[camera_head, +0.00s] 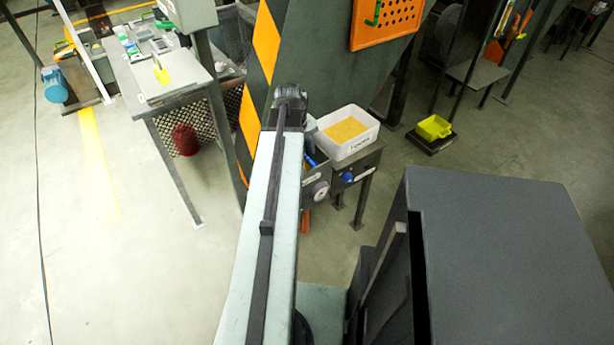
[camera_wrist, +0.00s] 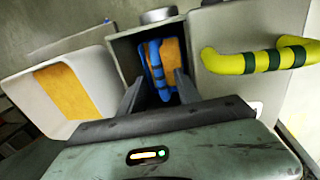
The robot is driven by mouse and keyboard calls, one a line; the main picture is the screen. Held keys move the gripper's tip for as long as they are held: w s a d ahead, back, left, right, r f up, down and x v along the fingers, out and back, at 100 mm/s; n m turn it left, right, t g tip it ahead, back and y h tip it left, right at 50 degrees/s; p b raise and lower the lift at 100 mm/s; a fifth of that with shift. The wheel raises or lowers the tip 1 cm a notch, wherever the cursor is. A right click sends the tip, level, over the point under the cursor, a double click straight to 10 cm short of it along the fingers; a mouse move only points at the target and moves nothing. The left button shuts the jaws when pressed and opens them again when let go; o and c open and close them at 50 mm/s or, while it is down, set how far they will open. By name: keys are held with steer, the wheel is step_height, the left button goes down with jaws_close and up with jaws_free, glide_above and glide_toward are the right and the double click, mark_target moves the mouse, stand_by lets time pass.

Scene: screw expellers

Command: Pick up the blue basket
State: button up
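In the wrist view, a blue piece (camera_wrist: 157,72) stands in front of an orange-yellow surface inside a dark open box (camera_wrist: 124,58). It may be part of the blue basket; a whole basket shape does not show. My gripper (camera_wrist: 159,86) is open, with one dark finger on each side of the blue piece. I cannot tell whether the fingers touch it. In the head view, a small blue part (camera_head: 310,159) shows just right of my arm, by the dark box. My arm hides most of that spot, and the gripper does not show there.
A white bin of yellow grain (camera_head: 357,149) stands right of the box. A yellow handle with dark bands (camera_wrist: 262,60) juts out at right in the wrist view. A striped machine post (camera_head: 262,45) rises behind my arm.

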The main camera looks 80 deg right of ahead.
steer(key=shift+d+f, duration=0.1)
steer(key=shift+f, duration=0.65)
steer(key=shift+r, duration=0.2)
jaws_close()
steer(key=shift+s, duration=0.1)
stand_by(0.5)
